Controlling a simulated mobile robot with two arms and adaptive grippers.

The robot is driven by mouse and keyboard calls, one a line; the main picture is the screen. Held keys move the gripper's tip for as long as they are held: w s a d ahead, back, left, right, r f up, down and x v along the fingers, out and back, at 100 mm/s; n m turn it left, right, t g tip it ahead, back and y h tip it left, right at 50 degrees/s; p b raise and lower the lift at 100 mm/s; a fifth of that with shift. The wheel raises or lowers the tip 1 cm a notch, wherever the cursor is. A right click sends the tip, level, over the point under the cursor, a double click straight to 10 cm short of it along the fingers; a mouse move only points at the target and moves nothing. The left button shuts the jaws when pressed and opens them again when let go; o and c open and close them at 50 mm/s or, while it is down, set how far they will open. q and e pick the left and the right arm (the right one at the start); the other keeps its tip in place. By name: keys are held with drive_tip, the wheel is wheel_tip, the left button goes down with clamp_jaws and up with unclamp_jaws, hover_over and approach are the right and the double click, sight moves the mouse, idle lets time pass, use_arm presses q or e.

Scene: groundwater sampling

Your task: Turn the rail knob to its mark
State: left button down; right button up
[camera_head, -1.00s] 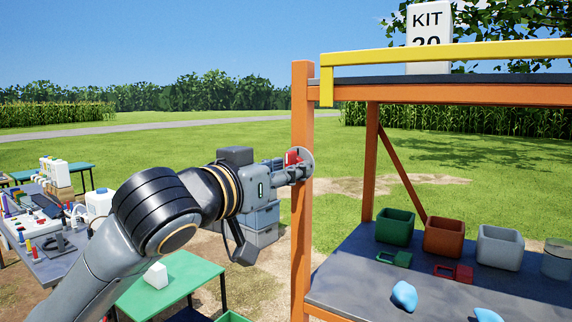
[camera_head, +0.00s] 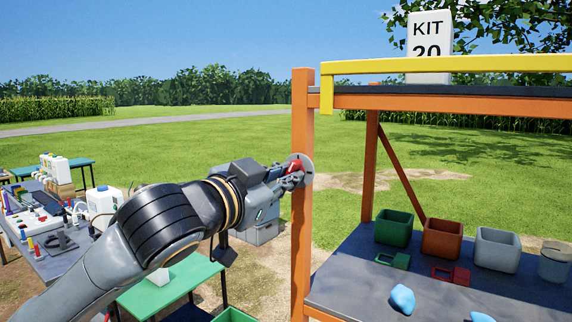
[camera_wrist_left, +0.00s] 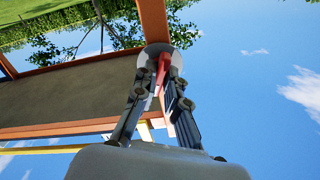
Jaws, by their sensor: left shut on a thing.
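The rail knob (camera_head: 294,165) is a red handle on a pale round plate (camera_head: 307,170), fixed to the orange post of the shelf rack. My left gripper (camera_head: 292,178) is at the post and shut on the knob. In the left wrist view the red knob (camera_wrist_left: 163,68) shows between the two fingers of the gripper (camera_wrist_left: 164,82), with the round plate behind it. The fingers cover part of the knob and plate, and I cannot make out the mark. My right gripper is not in view.
The orange post (camera_head: 302,240) carries a rack with a dark shelf (camera_head: 350,280) holding bins and blue pieces. A yellow rail (camera_head: 450,65) runs along its top. A green table (camera_head: 150,297) and a cluttered grey table (camera_head: 60,262) stand at the left.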

use_arm(q)
drive_tip(key=m+p, duration=0.1)
drive_tip(key=m, duration=0.1)
drive_tip(key=m+p, duration=0.1)
drive_tip(key=m, duration=0.2)
drive_tip(key=m+p, duration=0.1)
drive_tip(key=m, duration=0.1)
drive_tip(key=shift+a+r, duration=0.1)
drive_tip(key=shift+r, duration=0.15)
drive_tip(key=shift+f+m+b, duration=0.15)
drive_tip(key=shift+m+b, duration=0.15)
drive_tip(key=shift+m, duration=0.7)
drive_tip(key=m, duration=0.3)
drive_tip(key=c, duration=1.3)
unclamp_jaws()
drive_tip(key=shift+f, duration=0.1)
drive_tip(key=v, duration=1.2)
